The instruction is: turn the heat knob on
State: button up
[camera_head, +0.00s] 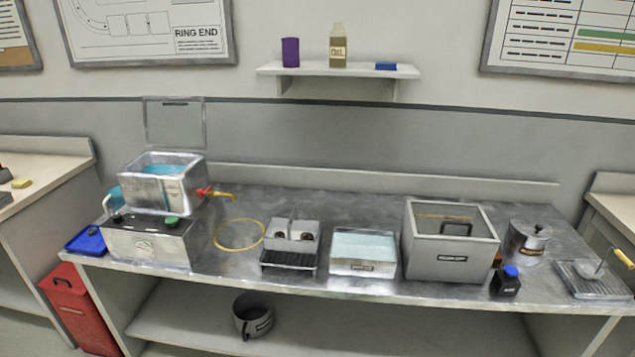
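A metal heater box (147,242) stands at the left end of the steel table. On its top front edge are a small green knob or button (171,220) and a small dark knob (117,218). Which of them is the heat knob, and its setting, I cannot tell at this size. A metal tank (160,194) with blue liquid (164,169) sits on the box, its lid (175,123) raised behind it. My gripper is not in view.
A red-handled brass tap (217,194) sticks out right of the tank. A blue tray (87,241) lies left of the box. A yellow ring (239,248), a grey holder (292,235), a shallow bath (362,267) and a large grey box (450,267) stand rightward.

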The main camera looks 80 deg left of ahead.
aim_at(117, 217)
jog(key=u, duration=3.8)
jog(key=k, duration=0.6)
jog(key=u, duration=0.45)
jog(key=i, duration=0.8)
jog(key=u, duration=0.15)
